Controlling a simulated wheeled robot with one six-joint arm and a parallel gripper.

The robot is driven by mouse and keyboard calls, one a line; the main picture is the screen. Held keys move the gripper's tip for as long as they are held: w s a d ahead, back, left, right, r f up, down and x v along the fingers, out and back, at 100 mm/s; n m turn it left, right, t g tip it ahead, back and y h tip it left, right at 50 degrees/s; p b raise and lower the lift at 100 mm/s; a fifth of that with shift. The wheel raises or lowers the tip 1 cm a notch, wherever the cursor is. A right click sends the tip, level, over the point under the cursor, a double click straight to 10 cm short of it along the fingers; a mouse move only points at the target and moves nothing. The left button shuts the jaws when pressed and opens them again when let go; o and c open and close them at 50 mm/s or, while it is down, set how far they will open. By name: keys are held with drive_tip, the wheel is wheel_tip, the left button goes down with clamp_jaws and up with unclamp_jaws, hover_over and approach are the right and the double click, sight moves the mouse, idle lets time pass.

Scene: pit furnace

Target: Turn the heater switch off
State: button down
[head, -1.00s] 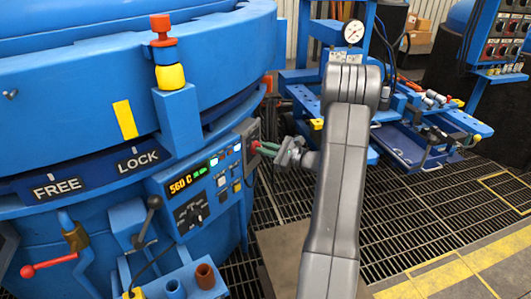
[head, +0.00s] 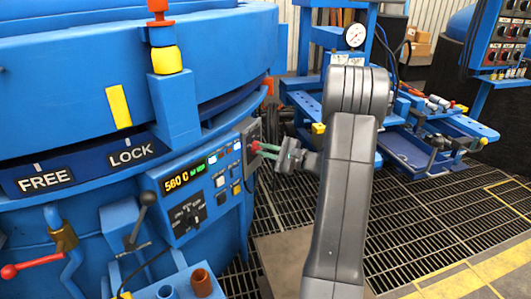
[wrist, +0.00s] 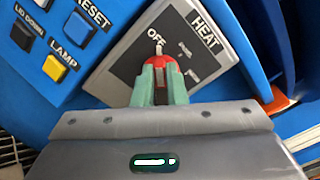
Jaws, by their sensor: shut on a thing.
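The heat switch plate (wrist: 125,62) is a grey panel marked HEAT and OFF in the wrist view. A small pale lever tip (wrist: 159,48) shows close to the OFF label, just beyond the red piece at my fingertips. My gripper (wrist: 160,72) has green fingers shut on the switch, and they hide most of the lever. In the head view, my gripper (head: 262,150) reaches from the right to the plate (head: 252,140) on the side of the blue control box. The lever's exact position is hard to tell.
Buttons marked RESET (wrist: 80,25) and LAMP (wrist: 60,62) sit left of the plate. A grey-knobbed lever (head: 140,215) and a red-ended handle (head: 30,263) stand lower left. A blue workbench (head: 300,100) is behind; grating floor lies open at right.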

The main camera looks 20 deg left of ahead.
drive_tip(key=c, duration=1.5)
unclamp_jaws()
drive_tip(key=shift+o, duration=0.2)
drive_tip(key=s+d+p, duration=0.1)
drive_tip(key=d+p, duration=0.2)
drive_tip(key=d, duration=1)
drive_tip(key=shift+s+d, duration=0.2)
drive_tip(key=shift+d, duration=0.2)
drive_tip(key=a+b, duration=0.1)
drive_tip(key=a, duration=0.3)
drive_tip(key=w+a+b, duration=0.1)
drive_tip(key=a, duration=0.4)
drive_tip(key=a+b, duration=0.1)
drive_tip(key=a, duration=0.4)
drive_tip(key=shift+w, duration=0.2)
drive_tip(key=shift+d, duration=0.1)
